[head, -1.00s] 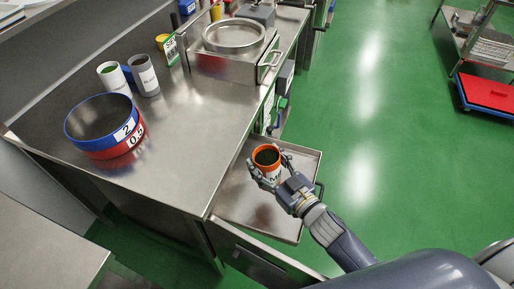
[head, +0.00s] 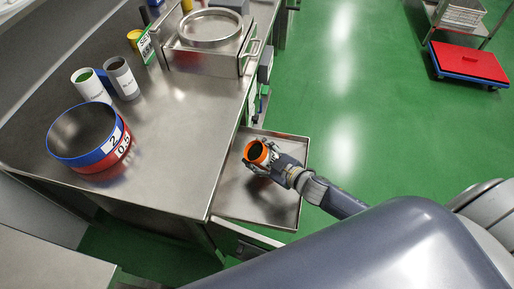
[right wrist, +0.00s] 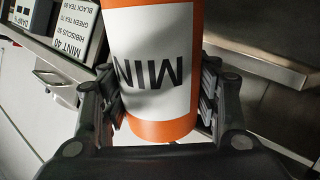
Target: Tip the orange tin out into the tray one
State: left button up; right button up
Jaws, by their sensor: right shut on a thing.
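The orange tin (head: 256,152), with a white label and a dark inside, is held above the metal tray (head: 275,205), an open drawer-like tray at the bench's side. My right gripper (head: 260,163) is shut around the tin. The tin leans to the left in the head view, its mouth partly facing the camera. In the right wrist view the tin (right wrist: 150,60) sits between both fingers, with "MIN" upside down on its label. No tea shows falling or lying in the visible part of the tray. My left gripper is not in view.
Blue and red sieve rings (head: 85,135) stand on the steel bench (head: 175,150), with a green-topped tin (head: 90,87) and a grey tin (head: 121,80) behind. A metal box with a round sieve (head: 208,45) stands farther back.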

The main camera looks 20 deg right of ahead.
jog(key=shift+d+r+n+g+h+p, duration=0.15)
jog(key=shift+n+g+h+p, duration=0.45)
jog(key=shift+p, duration=0.65)
jog(key=shift+h+p, duration=0.3)
jog(key=shift+p, duration=0.1)
jog(key=n+h+p, duration=0.2)
jog(key=p, duration=0.3)
jog(key=shift+n+g+h+p, duration=0.3)
jog(key=shift+g+p, duration=0.1)
jog(key=shift+a+r+n+g+h+p, duration=0.35)
jog(key=shift+n+h+p, duration=0.2)
jog(key=shift+p, duration=0.7)
jog(key=shift+w+a+r+n+h+p, duration=0.15)
jog(key=shift+r+n+h+p, duration=0.15)
jog(key=shift+h+p, duration=0.3)
jog(key=shift+s+a+r+n+h+p, duration=0.15)
jog(key=shift+r+n+h+p, duration=0.1)
jog(key=shift+h+p, duration=0.3)
jog(key=shift+w+a+n+g+h, duration=0.15)
jog(key=shift+a+n+g+h, duration=0.2)
jog(key=shift+n+h, duration=0.3)
jog(key=shift+a+r+n+h, duration=0.2)
jog(key=shift+n+h, duration=0.25)
jog(key=shift+h, duration=0.3)
jog(key=shift+w+a+r+h, duration=0.1)
jog(key=shift+h, duration=0.2)
